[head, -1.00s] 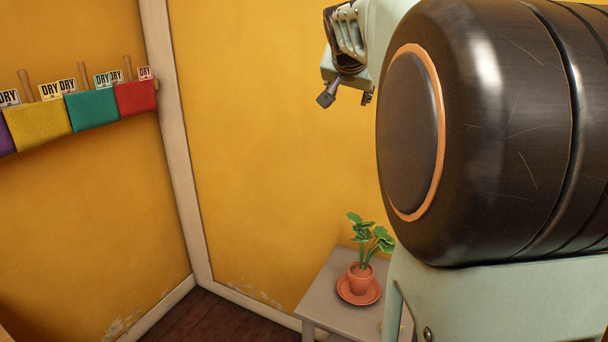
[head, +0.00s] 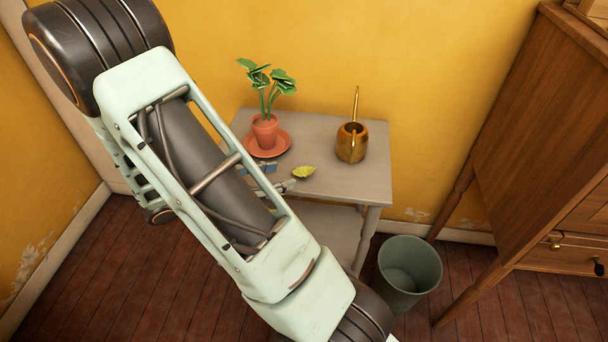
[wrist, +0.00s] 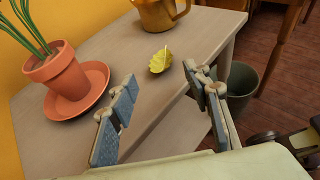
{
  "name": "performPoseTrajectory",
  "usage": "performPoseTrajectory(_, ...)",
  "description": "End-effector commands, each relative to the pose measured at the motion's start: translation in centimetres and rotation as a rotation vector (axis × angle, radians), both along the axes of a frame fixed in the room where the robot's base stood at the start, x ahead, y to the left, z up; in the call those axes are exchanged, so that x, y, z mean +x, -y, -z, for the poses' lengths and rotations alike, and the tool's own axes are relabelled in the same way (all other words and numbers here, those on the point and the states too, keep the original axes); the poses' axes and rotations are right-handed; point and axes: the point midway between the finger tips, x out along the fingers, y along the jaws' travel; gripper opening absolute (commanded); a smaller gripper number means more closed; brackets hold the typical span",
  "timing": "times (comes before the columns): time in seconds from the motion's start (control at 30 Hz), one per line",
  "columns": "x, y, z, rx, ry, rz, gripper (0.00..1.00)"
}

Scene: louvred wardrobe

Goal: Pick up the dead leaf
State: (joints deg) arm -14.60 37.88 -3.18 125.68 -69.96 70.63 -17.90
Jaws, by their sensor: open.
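The dead leaf (head: 303,172) is small, yellow-green and curled. It lies on the grey table (head: 360,183) near its front edge. In the wrist view the leaf (wrist: 160,60) lies beyond my gripper (wrist: 160,100), roughly between the lines of the two fingers and apart from both. My gripper is open and empty, with its fingers spread at the table's front edge. In the head view my gripper's fingertips (head: 274,178) show just left of the leaf, partly hidden by my arm.
A potted plant (head: 265,130) on a terracotta saucer (head: 281,146) stands left of the leaf. A brass watering can (head: 351,143) stands behind it to the right. A grey-green bin (head: 409,270) is on the floor by the table. A wooden cabinet (head: 520,120) stands at the right.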

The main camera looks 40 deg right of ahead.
Motion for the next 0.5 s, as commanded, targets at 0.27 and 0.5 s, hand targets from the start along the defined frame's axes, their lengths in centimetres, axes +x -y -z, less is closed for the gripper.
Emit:
performPoseTrajectory(0.27, -0.1, 2.6, 1.2, 0.003, 0.004, 0.003, 0.44)
performPoseTrajectory(0.5, -0.4, 5.7, 2.8, 0.003, 0.005, 0.005, 0.44)
